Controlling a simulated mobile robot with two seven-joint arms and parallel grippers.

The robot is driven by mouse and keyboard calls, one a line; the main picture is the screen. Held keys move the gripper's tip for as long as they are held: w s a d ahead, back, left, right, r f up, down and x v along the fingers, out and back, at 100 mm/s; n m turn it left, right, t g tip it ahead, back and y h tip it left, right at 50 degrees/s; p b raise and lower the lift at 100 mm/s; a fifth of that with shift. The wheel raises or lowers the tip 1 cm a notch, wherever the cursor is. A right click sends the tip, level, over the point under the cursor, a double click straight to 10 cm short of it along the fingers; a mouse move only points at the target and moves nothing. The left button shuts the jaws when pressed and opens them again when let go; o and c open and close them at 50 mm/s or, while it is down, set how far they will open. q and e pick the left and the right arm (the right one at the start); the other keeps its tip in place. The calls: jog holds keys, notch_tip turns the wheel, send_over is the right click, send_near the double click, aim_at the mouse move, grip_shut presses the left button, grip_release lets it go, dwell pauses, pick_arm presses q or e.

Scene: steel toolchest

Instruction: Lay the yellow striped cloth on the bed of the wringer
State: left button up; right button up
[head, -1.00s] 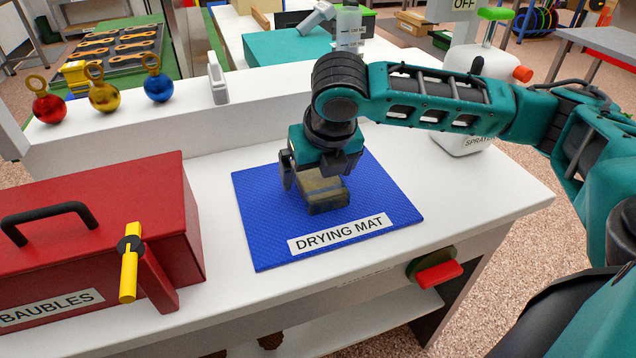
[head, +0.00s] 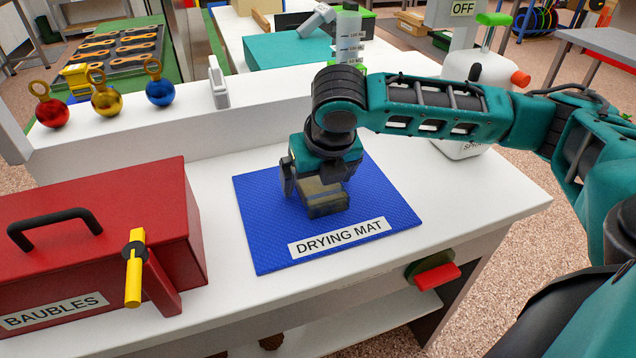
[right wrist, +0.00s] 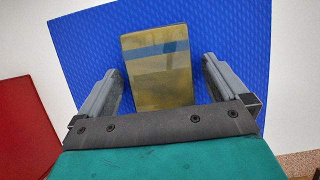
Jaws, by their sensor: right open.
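A yellow-olive block-shaped thing with a blue stripe, which looks like the folded striped cloth (head: 326,204), lies on the blue drying mat (head: 270,240). My right gripper (head: 318,186) is over it, pointing down, and hides its back part. In the right wrist view the cloth (right wrist: 157,75) shows between the two open fingers of the gripper (right wrist: 160,84), with a gap of blue mat on each side. I cannot tell how high the fingertips are above the mat. My left gripper is not in view. I cannot make out a wringer in these frames.
A red baubles box (head: 110,225) with a yellow-handled lever stands left of the mat. Red, gold and blue baubles (head: 105,100) sit on the raised back ledge. A white sprayer (head: 470,100) stands at the back right. The white bench top right of the mat is clear.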

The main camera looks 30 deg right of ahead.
jog(key=c, duration=1.2)
jog(key=shift+o, duration=0.2)
